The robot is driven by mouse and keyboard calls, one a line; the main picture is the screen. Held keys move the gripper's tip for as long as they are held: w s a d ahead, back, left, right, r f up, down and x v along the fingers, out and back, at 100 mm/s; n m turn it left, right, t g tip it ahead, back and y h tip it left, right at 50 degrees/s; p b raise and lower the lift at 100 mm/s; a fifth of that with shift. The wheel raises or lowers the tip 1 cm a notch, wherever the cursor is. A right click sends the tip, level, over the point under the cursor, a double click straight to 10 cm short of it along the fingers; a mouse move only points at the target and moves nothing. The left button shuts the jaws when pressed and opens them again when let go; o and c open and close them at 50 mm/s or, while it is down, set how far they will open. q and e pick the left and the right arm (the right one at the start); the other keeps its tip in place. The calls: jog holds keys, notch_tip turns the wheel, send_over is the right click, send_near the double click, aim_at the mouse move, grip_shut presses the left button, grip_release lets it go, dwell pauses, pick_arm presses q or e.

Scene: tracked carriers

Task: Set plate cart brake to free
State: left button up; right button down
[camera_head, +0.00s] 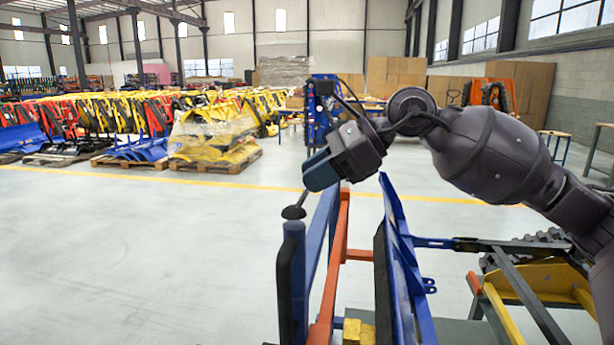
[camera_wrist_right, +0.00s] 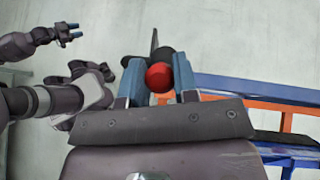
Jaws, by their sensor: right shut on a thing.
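The plate cart is a blue and orange frame (camera_head: 340,245) low in the middle of the head view. At its near left stands a dark blue post (camera_head: 292,285) with a black boot (camera_head: 293,212) on top. A thin brake lever (camera_head: 301,199) rises from the boot, tilted to the right. My right gripper (camera_head: 318,172) is shut on the lever's top. In the right wrist view, the lever's red knob (camera_wrist_right: 158,76) sits between the blue fingers. My left gripper (camera_wrist_right: 72,32) shows only in the right wrist view, empty, its fingers apart.
A blue panel (camera_head: 395,260) stands on the cart's right side. A yellow and black tracked machine (camera_head: 530,280) is at the lower right. Pallets with yellow parts (camera_head: 215,145) stand behind a yellow floor line. The floor left of the cart is clear.

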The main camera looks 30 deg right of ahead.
jog(key=shift+s+d+t+y, duration=0.1)
jog(key=shift+d+t+y, duration=0.1)
jog(key=shift+t+y, duration=0.1)
dwell(0.4)
jog(key=c, duration=0.9)
grip_release()
jog(key=shift+f, duration=0.1)
jog(key=v, duration=1.1)
jog(key=shift+p, duration=0.4)
